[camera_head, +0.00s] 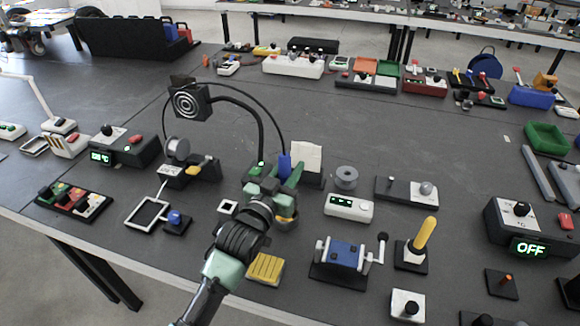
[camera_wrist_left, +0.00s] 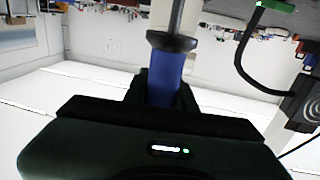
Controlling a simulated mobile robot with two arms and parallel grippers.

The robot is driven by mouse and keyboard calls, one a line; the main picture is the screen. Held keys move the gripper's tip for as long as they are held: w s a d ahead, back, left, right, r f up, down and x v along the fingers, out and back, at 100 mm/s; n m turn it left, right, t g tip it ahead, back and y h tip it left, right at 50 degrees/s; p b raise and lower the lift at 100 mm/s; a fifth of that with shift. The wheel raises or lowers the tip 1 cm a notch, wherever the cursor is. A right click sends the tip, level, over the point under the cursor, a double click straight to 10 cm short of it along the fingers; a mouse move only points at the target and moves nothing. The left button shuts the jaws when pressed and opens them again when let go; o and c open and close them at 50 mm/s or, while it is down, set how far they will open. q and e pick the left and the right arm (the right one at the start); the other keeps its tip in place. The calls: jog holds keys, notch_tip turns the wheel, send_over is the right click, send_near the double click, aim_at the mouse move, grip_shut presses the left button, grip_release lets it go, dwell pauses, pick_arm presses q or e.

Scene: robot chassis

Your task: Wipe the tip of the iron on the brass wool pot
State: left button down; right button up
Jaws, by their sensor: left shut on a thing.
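My left gripper (camera_head: 277,186) is shut on the blue handle of the iron (camera_head: 284,164). In the left wrist view the iron's blue handle (camera_wrist_left: 165,78) stands between the dark fingers, with a black collar and a grey shaft beyond it. The iron's tip is not clearly visible in either view. A small dark pot with yellow filling (camera_head: 286,213), which looks like the brass wool pot, is just below the gripper and partly hidden by it. I cannot tell whether the iron touches it. My right gripper is not in view.
A yellow sponge (camera_head: 265,269) lies by my left wrist. A white-fronted holder (camera_head: 307,158) stands behind the gripper, and a fume fan (camera_head: 189,101) on a bent arm stands behind left. A white display box (camera_head: 349,207) and a blue crank device (camera_head: 345,255) are to the right.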

pick_arm(q)
jog(key=shift+f, duration=0.35)
dwell(0.7)
jog(key=shift+w+a+p, duration=0.15)
jog(key=shift+a+p, duration=0.15)
jog(key=shift+a, duration=0.25)
notch_tip(320, 180, up, 8)
jog(key=d+p, duration=0.2)
jog(key=p, duration=0.5)
jog(key=shift+s+d+f+p, duration=0.15)
jog(key=shift+s+f+p, duration=0.05)
jog(key=shift+s+p, duration=0.2)
dwell(0.3)
